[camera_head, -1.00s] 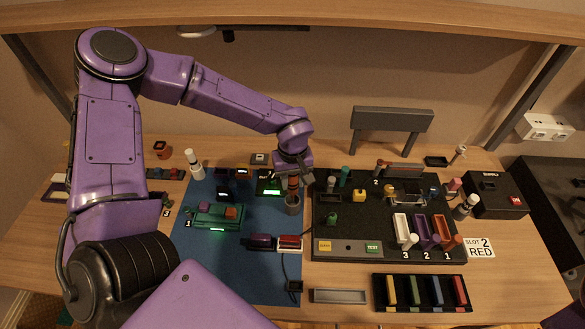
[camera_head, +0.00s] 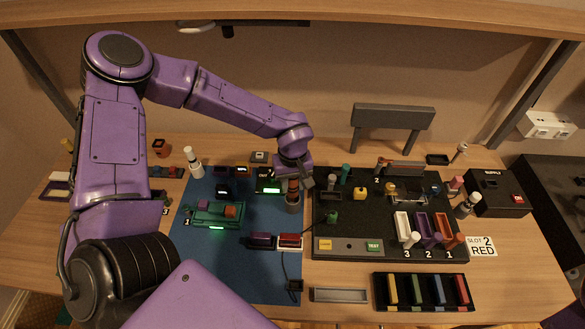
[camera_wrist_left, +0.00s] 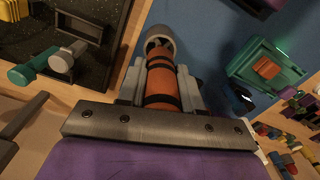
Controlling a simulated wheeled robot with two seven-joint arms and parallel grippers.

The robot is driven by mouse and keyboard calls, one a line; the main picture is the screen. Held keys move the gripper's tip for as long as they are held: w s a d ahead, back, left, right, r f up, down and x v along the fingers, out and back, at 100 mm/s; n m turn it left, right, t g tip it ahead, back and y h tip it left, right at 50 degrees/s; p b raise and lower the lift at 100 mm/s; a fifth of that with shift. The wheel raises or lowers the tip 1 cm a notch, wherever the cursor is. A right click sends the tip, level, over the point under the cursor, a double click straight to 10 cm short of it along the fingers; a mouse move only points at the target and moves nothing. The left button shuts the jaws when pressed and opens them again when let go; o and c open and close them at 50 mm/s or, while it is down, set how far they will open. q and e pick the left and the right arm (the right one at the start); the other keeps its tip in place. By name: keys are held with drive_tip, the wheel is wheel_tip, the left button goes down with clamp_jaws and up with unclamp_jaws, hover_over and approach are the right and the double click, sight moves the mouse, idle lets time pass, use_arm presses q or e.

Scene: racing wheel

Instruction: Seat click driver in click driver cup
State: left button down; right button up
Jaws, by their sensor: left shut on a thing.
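The click driver is an orange cylinder with black bands; it shows in the left wrist view (camera_wrist_left: 162,85) and as a small orange piece in the head view (camera_head: 293,185). My left gripper (camera_head: 293,180) is shut on it, with a finger on each side of the driver (camera_wrist_left: 160,90). The grey click driver cup (camera_head: 293,203) is directly below the gripper, at the right edge of the blue mat. In the left wrist view the cup's rim (camera_wrist_left: 159,36) surrounds the driver's far end. How deep the driver sits is hidden. My right gripper does not show.
The black board (camera_head: 345,226) with several coloured parts lies just right of the cup. A colour-bar tray (camera_head: 425,306) is at the front right.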

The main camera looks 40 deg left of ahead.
sight(293, 190)
use_arm(q)
drive_tip(key=shift+f+b, duration=0.8)
drive_tip(key=shift+f, duration=1)
drive_tip(key=c, duration=0.7)
unclamp_jaws()
wheel_tip(293, 190, up, 10)
drive_tip(key=shift+r+b, duration=0.25)
drive_tip(key=shift+b, duration=0.35)
drive_tip(key=shift+s+f, duration=0.1)
